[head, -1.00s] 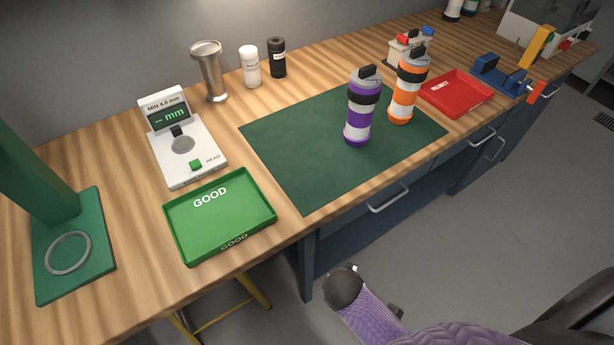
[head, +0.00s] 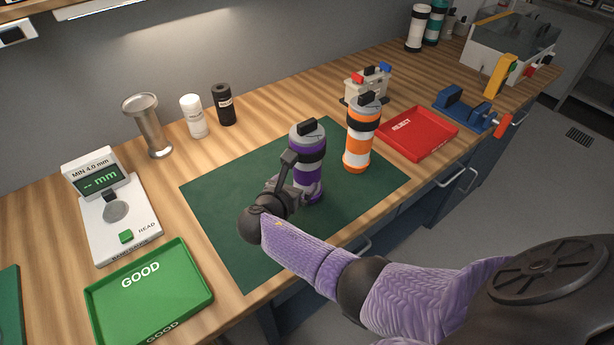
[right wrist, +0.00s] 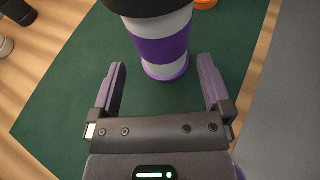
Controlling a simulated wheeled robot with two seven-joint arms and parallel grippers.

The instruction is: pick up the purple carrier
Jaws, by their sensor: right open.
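The purple carrier (head: 308,180), a white and purple striped cylinder with black bands and a black top, stands upright on the green mat (head: 230,225). My right gripper (head: 288,172) is at its left front side in the head view, partly covering it. In the right wrist view the purple carrier (right wrist: 160,48) stands ahead, between the lines of the two open fingers (right wrist: 162,88). The orange carrier (head: 358,140) stands upright just right of the purple one. My left gripper is not in view.
A red REJECT tray (head: 440,145) lies right of the mat. A green GOOD tray (head: 195,270) and a white gauge (head: 140,220) are at the left. A metal cup (head: 150,130) and two bottles stand behind the mat. The mat's left part is clear.

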